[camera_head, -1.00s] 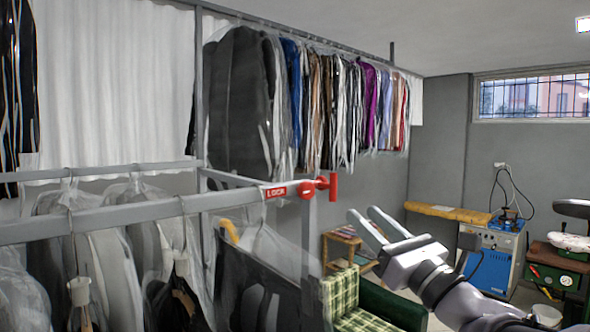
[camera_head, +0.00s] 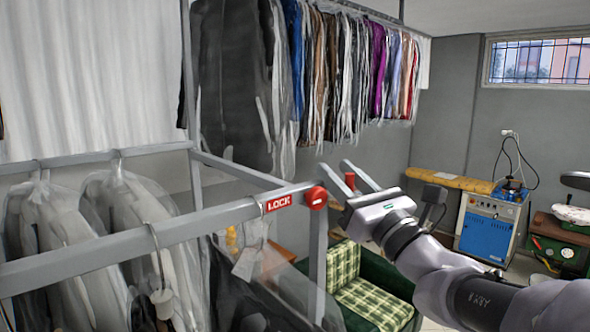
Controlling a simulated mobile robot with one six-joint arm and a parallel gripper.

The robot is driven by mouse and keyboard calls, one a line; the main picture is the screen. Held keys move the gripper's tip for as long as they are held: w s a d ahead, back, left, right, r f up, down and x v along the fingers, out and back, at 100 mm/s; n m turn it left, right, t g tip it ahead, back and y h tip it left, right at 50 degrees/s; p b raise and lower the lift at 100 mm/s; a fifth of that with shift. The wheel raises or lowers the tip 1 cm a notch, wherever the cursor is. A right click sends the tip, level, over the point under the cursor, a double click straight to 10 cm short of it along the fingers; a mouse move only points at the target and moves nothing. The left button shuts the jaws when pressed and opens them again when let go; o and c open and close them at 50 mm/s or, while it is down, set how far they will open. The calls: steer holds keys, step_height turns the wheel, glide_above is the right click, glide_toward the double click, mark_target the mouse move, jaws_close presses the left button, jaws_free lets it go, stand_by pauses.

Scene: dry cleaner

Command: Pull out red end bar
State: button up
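The red end bar (camera_head: 350,181) is a short upright red piece at the end of the grey clothes rail (camera_head: 120,250). The short shaft joining the bar to the knob is mostly hidden. I cannot tell whether either finger touches the bar.
A green plaid armchair (camera_head: 365,290) stands below my gripper. A blue and white machine (camera_head: 490,228) is at the right. Some floor is clear between them.

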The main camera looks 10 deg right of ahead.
steer(key=shift+w+a, duration=0.1)
steer(key=shift+w, duration=0.05)
steer(key=c, duration=0.5)
jaws_close()
stand_by(0.6)
